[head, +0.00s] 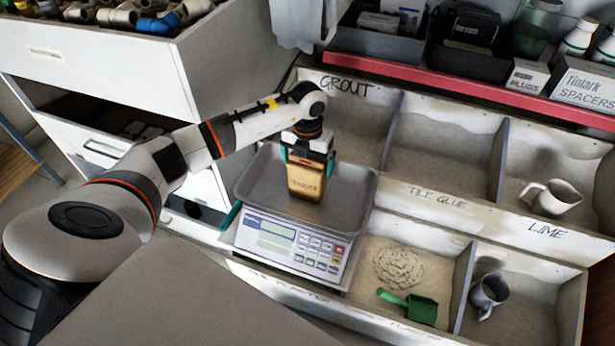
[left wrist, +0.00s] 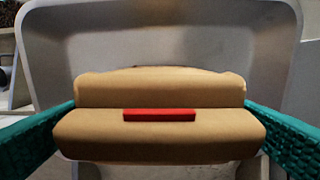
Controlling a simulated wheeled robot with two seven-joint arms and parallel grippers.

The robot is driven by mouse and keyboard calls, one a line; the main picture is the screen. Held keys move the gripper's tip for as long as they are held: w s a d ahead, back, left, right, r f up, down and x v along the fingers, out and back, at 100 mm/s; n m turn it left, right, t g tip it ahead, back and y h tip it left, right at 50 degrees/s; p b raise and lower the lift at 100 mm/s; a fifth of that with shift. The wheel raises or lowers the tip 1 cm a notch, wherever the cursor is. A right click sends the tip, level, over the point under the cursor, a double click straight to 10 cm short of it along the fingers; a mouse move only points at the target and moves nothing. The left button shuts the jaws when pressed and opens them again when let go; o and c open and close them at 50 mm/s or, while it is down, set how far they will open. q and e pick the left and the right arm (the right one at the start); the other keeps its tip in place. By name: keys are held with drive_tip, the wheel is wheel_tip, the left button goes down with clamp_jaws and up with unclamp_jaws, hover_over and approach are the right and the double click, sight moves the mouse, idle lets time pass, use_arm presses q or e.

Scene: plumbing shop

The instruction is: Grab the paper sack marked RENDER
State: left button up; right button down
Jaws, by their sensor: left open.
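The brown paper sack (head: 305,183) stands upright in the metal pan (head: 349,190) of the scale. Dark lettering shows on its front, too small to read surely. My left gripper (head: 307,157) is above the sack, with its teal fingers open around the sack's top. In the left wrist view the folded top of the sack (left wrist: 160,135) with a red strip lies between the two teal fingers (left wrist: 160,132), one close at each side. I cannot tell whether the fingers touch it. My right gripper is not in view.
A green scoop (head: 411,305), a white jug (head: 551,197) and a grey jug (head: 488,293) lie in bins at right. A red-edged shelf (head: 461,88) with boxes runs behind. A white drawer cabinet (head: 101,78) stands at left.

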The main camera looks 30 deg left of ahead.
use_arm(q)
drive_tip(key=shift+f, duration=0.45)
drive_tip(key=c, duration=1.7)
drive_tip(key=shift+w+r, duration=0.1)
drive_tip(key=shift+r, duration=0.1)
drive_tip(key=shift+c, duration=0.3)
